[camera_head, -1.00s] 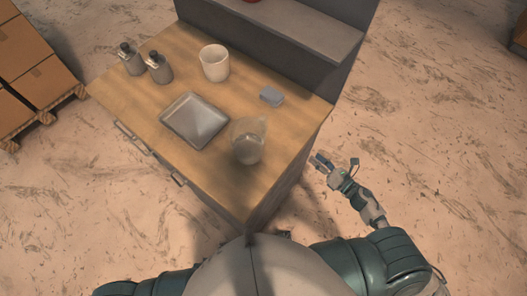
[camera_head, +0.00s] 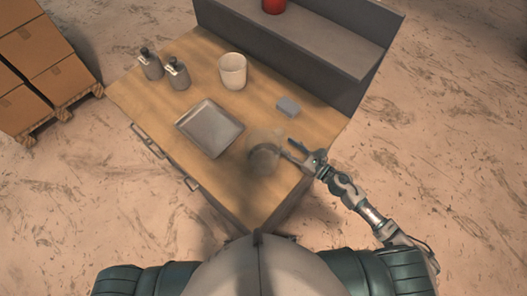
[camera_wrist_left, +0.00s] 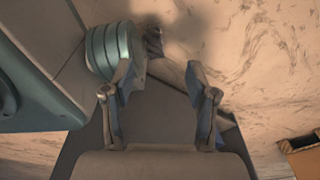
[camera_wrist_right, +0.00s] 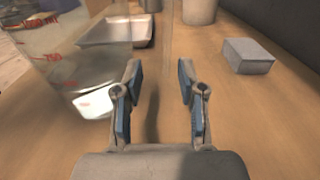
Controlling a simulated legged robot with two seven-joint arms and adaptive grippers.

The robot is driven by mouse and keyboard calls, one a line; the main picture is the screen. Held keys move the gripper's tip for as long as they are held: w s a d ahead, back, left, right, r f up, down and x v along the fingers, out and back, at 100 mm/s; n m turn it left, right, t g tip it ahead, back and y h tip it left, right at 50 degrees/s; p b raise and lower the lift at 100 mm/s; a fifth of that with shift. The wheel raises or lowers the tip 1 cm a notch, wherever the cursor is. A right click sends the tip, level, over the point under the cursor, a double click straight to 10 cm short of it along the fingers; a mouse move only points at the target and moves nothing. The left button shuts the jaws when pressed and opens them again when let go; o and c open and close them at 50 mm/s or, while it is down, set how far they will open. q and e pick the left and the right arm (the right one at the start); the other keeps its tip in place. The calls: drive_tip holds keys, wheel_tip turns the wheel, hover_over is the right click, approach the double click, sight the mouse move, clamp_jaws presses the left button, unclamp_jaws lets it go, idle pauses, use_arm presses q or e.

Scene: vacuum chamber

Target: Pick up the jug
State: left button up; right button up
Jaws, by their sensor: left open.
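The jug (camera_head: 264,154) is a clear, see-through vessel standing on the wooden tabletop near its right front part. In the right wrist view the jug (camera_wrist_right: 82,70) shows red markings and stands at the left, beside the left finger. My right gripper (camera_head: 301,156) is just right of the jug in the head view. In the right wrist view my right gripper (camera_wrist_right: 158,88) is open, with bare tabletop between its fingers; whether a finger touches the jug I cannot tell. My left gripper (camera_wrist_left: 172,75) is open and empty; it is hidden in the head view.
A metal tray (camera_head: 210,128) lies left of the jug. A grey block (camera_head: 288,106) and a white cup (camera_head: 233,71) stand farther back. Two dark bottles (camera_head: 177,74) are at the back left. A grey shelf (camera_head: 300,38) with a red object (camera_head: 273,5) borders the table.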

sight(283, 137)
drive_tip(key=shift+w+a+r, duration=0.2)
drive_tip(key=shift+w, duration=0.05)
drive_tip(key=w, duration=0.1)
drive_tip(key=w+a+p, duration=0.1)
drive_tip(key=shift+w+a+r, duration=0.2)
drive_tip(key=shift+w+a, duration=0.05)
drive_tip(key=shift+w, duration=0.15)
drive_tip(key=shift+w+a+f+p, duration=0.2)
drive_tip(key=shift+w+p, duration=0.1)
drive_tip(key=shift+w, duration=0.1)
use_arm(q)
drive_tip(key=s, duration=0.4)
drive_tip(key=shift+s+a+f, duration=0.15)
drive_tip(key=shift+s+a, duration=0.1)
drive_tip(key=shift+s, duration=0.15)
use_arm(e)
drive_tip(key=shift+a, duration=0.15)
drive_tip(key=shift+a, duration=0.2)
clamp_jaws()
use_arm(q)
drive_tip(key=shift+a, duration=0.15)
use_arm(e)
drive_tip(key=shift+d+r, duration=0.1)
